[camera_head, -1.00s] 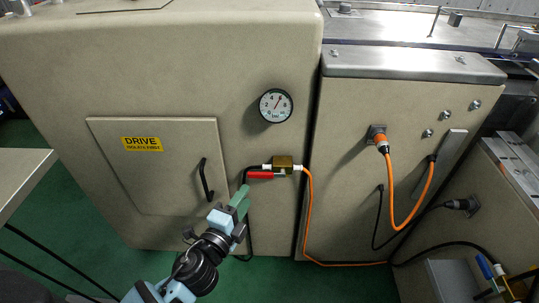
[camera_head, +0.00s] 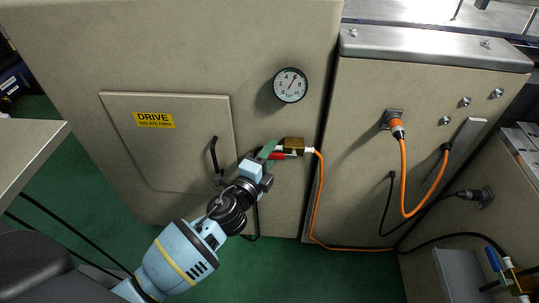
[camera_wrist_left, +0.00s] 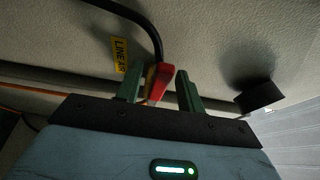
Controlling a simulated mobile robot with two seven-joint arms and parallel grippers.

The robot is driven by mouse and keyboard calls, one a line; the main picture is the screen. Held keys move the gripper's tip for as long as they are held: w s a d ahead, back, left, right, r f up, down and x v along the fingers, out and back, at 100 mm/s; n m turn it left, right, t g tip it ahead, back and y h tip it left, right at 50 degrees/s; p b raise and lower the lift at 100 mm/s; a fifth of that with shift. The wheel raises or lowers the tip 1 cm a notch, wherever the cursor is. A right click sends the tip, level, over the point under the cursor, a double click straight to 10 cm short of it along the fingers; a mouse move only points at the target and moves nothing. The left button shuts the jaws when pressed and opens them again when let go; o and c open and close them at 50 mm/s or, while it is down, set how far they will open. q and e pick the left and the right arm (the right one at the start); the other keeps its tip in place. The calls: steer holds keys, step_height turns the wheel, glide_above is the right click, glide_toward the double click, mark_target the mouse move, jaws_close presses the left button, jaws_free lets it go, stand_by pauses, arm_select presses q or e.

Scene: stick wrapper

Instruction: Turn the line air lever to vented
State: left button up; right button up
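The line air lever (camera_head: 285,156) is red and lies roughly level beneath a brass valve body (camera_head: 294,145) on the beige cabinet front. My left gripper (camera_head: 270,149) is at the lever's left end and partly hides it. In the left wrist view, the red lever (camera_wrist_left: 160,84) stands between the two green fingers of my left gripper (camera_wrist_left: 159,78). The fingers are apart, with a gap visible beside the lever. A yellow label reading LINE AIR (camera_wrist_left: 120,54) shows beside a black hose. My right gripper is not in view.
A round pressure gauge (camera_head: 290,85) sits above the valve. A black door handle (camera_head: 216,160) is close to my left arm. An orange hose (camera_head: 318,200) runs down from the valve. A blue-handled valve (camera_head: 493,259) is at lower right. A table edge (camera_head: 30,155) is at left.

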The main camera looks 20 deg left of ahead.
arm_select(q)
steer(key=shift+w, duration=0.1)
steer(key=shift+c, duration=0.5)
jaws_close()
